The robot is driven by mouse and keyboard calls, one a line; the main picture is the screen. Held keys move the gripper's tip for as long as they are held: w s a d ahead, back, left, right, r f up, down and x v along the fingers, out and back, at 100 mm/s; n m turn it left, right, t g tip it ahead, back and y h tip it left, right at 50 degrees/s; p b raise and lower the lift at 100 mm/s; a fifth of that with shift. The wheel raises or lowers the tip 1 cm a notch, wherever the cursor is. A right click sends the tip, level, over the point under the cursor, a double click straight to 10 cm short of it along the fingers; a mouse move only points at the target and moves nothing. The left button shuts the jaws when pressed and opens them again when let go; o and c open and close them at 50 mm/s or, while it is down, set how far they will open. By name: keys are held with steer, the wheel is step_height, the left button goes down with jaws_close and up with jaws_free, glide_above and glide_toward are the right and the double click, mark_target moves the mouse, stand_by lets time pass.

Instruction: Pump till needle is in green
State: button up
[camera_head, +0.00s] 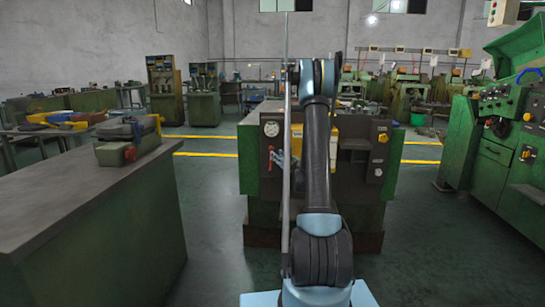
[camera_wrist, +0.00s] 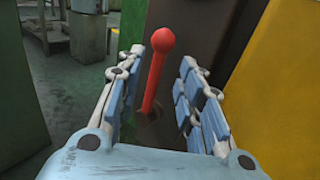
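A red lever with a round knob (camera_wrist: 155,70) stands on the dark front of the green machine, slightly tilted. In the wrist view it shows between the fingers of my gripper (camera_wrist: 162,62), which are spread apart with gaps on both sides. In the head view the red lever (camera_head: 270,158) is small, just left of my gripper (camera_head: 281,161), which is partly hidden by my arm. A round white-faced gauge (camera_head: 271,129) sits on the machine above the lever. Its needle and any green zone are too small to read.
The green machine (camera_head: 250,165) stands ahead, with a yellow panel (camera_wrist: 285,85) right of the lever in the wrist view. A grey-topped bench (camera_head: 70,190) is at left. A green control machine (camera_head: 495,135) is at right. Floor (camera_head: 410,250) between them is clear.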

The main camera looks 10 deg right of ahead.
steer(key=x, duration=0.6)
jaws_close()
steer(key=shift+d, duration=0.1)
